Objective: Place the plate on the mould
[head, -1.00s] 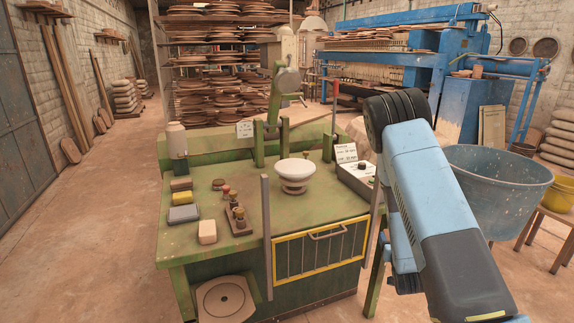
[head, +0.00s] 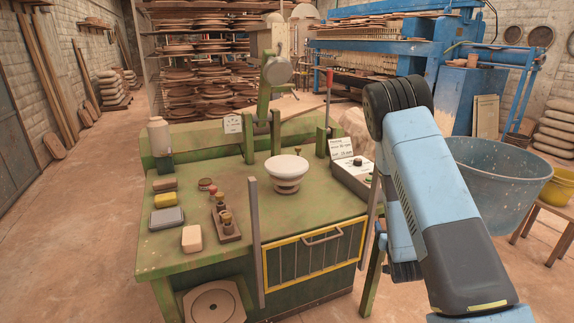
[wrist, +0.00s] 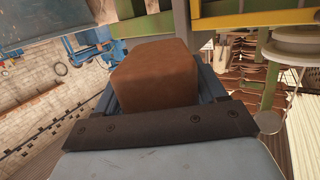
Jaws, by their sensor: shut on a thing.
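The white round mould (head: 287,166) stands upright on its pedestal on the green bench (head: 165,238). Its top looks bare. In the wrist view, my gripper (wrist: 157,82) is shut on a brown, clay-coloured block-like thing (wrist: 155,72) that fills the space between the jaws. I cannot tell from its shape whether this is the plate. In the head view my blue arm hides the gripper, to the right of the bench and apart from the mould. A pale round disc (wrist: 300,44) at the wrist view's upper right may be the mould.
Sponges (head: 168,217), a block (head: 192,239) and small knobbed tools (head: 226,225) lie on the bench's left. A green press arm (head: 266,105) rises behind the mould. A control box (head: 352,178) stands right of it. A blue tub (head: 495,180) is at the right.

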